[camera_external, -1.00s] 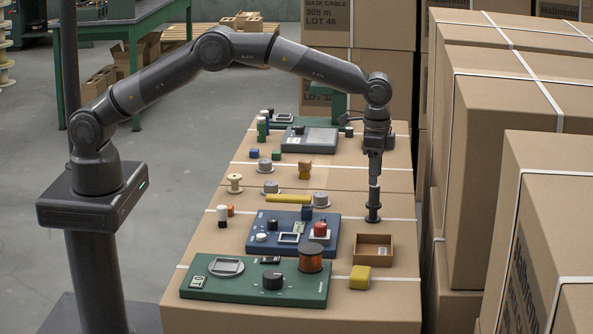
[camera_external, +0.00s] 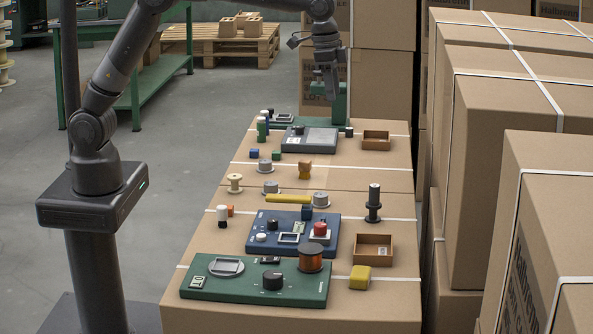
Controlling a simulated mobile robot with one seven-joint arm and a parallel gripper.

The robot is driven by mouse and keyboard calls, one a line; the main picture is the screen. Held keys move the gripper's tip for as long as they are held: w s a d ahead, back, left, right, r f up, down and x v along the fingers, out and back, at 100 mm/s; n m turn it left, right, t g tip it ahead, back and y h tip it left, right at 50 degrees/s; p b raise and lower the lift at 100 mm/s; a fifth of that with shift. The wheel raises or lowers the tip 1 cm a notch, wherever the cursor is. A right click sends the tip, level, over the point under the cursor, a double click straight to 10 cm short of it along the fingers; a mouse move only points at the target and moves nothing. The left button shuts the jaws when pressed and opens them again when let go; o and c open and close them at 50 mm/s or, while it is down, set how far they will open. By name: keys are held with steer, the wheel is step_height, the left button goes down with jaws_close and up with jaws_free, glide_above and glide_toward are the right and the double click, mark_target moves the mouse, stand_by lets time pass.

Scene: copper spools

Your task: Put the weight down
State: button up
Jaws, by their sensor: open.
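The weight, as I take it, is the dark upright piece (camera_external: 374,203) with a wide round foot and a narrower stem. It stands upright on the cartons, behind the near open brown box (camera_external: 373,248) and right of the blue device. My gripper (camera_external: 328,92) is open, raised high over the far end of the cartons, well apart from the dark piece. It is in front of a green upright part (camera_external: 338,105), and its fingertips are small and hard to make out.
A green panel (camera_external: 215,284) bears a copper spool (camera_external: 311,258). Behind it are a blue device (camera_external: 265,226), grey cylinders, a yellow bar (camera_external: 288,199) and a far brown box (camera_external: 376,140). Tall cartons (camera_external: 500,150) wall off the right side. Bare cardboard surrounds the dark piece.

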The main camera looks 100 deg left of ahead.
steer(key=s+a+r+t, duration=0.1)
steer(key=s+r, duration=0.3)
steer(key=s, duration=0.6)
steer(key=s+r+t, duration=0.1)
steer(key=s+r, duration=0.2)
steer(key=s, duration=0.8)
steer(key=s+f+t, duration=0.1)
steer(key=s+f, duration=0.2)
steer(key=s, duration=0.6)
steer(key=s+f+n+t, duration=0.1)
steer(key=s+f, duration=0.3)
steer(key=s, duration=0.6)
steer(key=shift+s+a, duration=0.25)
steer(key=shift+a, duration=0.1)
stand_by(3.7)
